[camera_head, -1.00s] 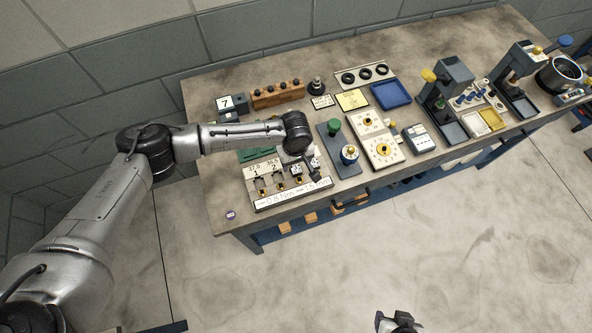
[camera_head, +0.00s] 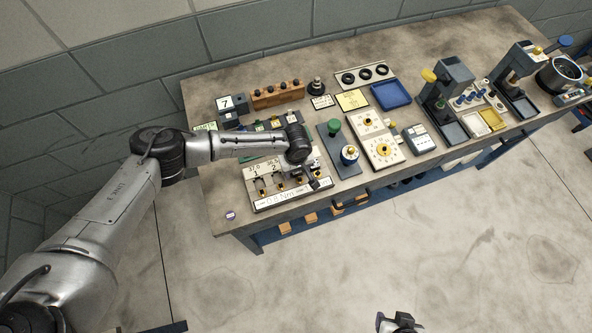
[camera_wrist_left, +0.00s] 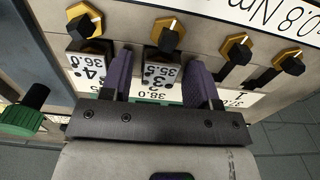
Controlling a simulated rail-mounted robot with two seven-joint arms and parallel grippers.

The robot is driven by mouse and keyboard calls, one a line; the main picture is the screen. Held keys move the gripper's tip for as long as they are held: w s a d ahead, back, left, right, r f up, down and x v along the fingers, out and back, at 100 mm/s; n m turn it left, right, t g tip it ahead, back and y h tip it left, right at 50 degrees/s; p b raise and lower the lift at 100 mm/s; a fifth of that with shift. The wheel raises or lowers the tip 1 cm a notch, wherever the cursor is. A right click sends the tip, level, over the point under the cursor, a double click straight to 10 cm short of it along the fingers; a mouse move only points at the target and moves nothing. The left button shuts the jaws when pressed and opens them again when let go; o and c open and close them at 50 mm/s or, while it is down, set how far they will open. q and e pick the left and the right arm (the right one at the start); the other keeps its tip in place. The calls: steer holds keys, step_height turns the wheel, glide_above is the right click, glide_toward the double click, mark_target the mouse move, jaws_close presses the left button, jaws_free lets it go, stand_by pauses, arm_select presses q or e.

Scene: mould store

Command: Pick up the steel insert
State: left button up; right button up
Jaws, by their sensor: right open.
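A rack (camera_head: 262,205) with numbered slots and a 0.8 Nm label stands at the table's front left. In the left wrist view, two labelled pieces stand in it, upside down: one marked 3 and 35.5 (camera_wrist_left: 162,70) and one marked 4 and 36.0 (camera_wrist_left: 88,66). I cannot tell for sure which is the steel insert. My left gripper (camera_head: 318,182) is low over the rack's right part. In the wrist view its purple fingers (camera_wrist_left: 157,80) stand on either side of the piece marked 3, with a gap at the left finger. My right gripper (camera_head: 398,322) is empty at the bottom edge.
Gold-and-black knobs (camera_wrist_left: 235,48) line the rack's edge, close to the fingers. A green-knobbed fixture (camera_head: 334,130) and a cream dial board (camera_head: 385,152) stand right of the rack. A wooden block (camera_head: 277,98) lies behind. A small purple-topped disc (camera_head: 230,215) lies at the front left.

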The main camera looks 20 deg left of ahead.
arm_select(q)
steer(key=c, duration=0.9)
steer(key=shift+c, duration=0.3)
steer(key=shift+r, duration=0.15)
